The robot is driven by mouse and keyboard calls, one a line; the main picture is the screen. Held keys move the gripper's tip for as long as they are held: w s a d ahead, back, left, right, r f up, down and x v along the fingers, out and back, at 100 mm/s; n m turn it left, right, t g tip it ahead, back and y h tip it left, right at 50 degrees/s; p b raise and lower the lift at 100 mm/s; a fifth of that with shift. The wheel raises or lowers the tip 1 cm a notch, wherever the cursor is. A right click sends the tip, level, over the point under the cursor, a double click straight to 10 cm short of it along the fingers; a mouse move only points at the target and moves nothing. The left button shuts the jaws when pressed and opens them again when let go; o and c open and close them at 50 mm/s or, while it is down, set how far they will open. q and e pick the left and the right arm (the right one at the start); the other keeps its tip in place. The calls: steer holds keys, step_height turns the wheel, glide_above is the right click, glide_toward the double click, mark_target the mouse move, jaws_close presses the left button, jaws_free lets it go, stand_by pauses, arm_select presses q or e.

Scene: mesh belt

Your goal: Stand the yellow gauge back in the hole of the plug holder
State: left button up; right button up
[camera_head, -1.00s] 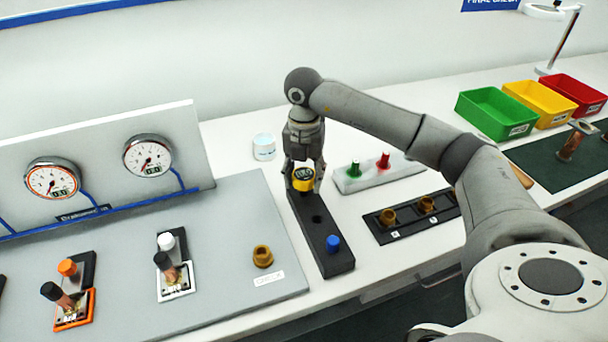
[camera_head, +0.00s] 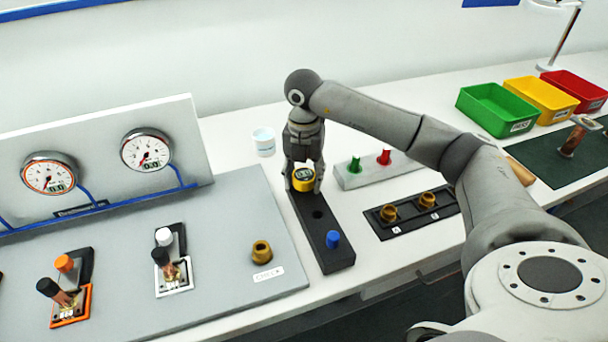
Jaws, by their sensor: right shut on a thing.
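The yellow gauge (camera_head: 303,180) has a dark display face turned up and towards me. My right gripper (camera_head: 303,175) points down and is shut on it. The gauge is at the far end of the plug holder (camera_head: 330,251), a long black block. Its underside is hidden, so I cannot tell whether it sits in a hole there. An open dark hole (camera_head: 317,213) shows in the middle of the holder. A blue plug (camera_head: 333,239) stands at the near end. My left gripper is not in view.
A black plate with two brass fittings (camera_head: 389,213) and a pale block with green and red plugs (camera_head: 384,157) lie to the right. The panel with two dials (camera_head: 147,150) stands left. A white cup (camera_head: 263,141) is behind. Green, yellow and red bins (camera_head: 497,108) are far right.

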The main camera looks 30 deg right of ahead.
mark_target(304, 175)
steer(key=shift+f+b, duration=0.5)
steer(key=shift+f, duration=0.3)
steer(key=o, duration=1.3)
steer(key=shift+r, duration=0.1)
steer(key=shift+r, duration=0.1)
step_height(304, 175, up, 12)
steer(key=shift+f, duration=0.1)
